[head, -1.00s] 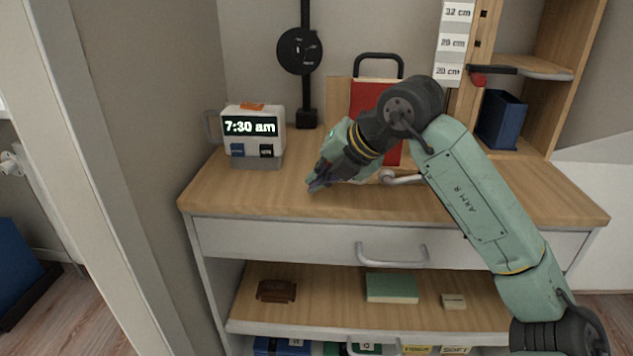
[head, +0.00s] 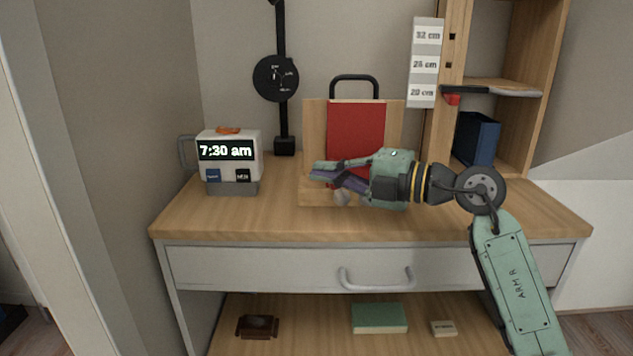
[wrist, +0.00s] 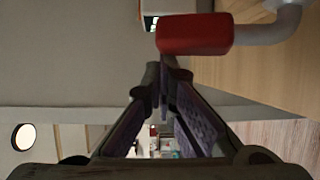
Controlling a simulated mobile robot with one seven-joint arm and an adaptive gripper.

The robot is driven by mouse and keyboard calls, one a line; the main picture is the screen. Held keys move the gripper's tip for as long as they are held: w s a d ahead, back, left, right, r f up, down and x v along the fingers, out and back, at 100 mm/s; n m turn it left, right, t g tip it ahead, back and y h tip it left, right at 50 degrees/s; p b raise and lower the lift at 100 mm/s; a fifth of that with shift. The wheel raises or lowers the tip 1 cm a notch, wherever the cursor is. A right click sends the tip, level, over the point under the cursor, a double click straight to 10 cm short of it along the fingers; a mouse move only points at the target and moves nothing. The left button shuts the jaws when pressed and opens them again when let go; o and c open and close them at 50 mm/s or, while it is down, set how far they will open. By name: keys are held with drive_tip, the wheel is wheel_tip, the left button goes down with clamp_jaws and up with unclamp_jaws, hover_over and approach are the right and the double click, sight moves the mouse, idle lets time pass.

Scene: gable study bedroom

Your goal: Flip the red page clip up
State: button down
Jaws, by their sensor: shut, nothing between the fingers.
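The red book (head: 357,128) stands upright on a wooden book stand (head: 312,120) at the back of the desk. My gripper (head: 318,172) is shut and empty, lying sideways in front of the stand and pointing left. A red block on a pale grey rod, which looks like the page clip (wrist: 195,34), shows in the wrist view just beside my closed fingertips (wrist: 166,70). I cannot tell whether they touch. In the head view only a grey rounded end (head: 341,197) shows below my fingers; the red part is hidden behind my gripper.
A clock (head: 229,160) reading 7:30 am stands at the left. A shelf unit with a red-tipped lever (head: 452,99) and a blue holder (head: 476,138) is at the right. A dial on a black post (head: 276,78) stands behind. The front of the desk (head: 250,215) is clear.

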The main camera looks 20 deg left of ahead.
drive_tip(key=shift+w+d+r+m+y+b, duration=0.1)
drive_tip(key=shift+w+d+m+y+b, duration=0.15)
drive_tip(key=shift+d+y, duration=0.3)
drive_tip(key=shift+w+d+r+m+y+b, duration=0.1)
drive_tip(key=shift+d+m+y+b, duration=0.05)
drive_tip(key=shift+d+m+y, duration=0.35)
drive_tip(key=shift+d, duration=0.15)
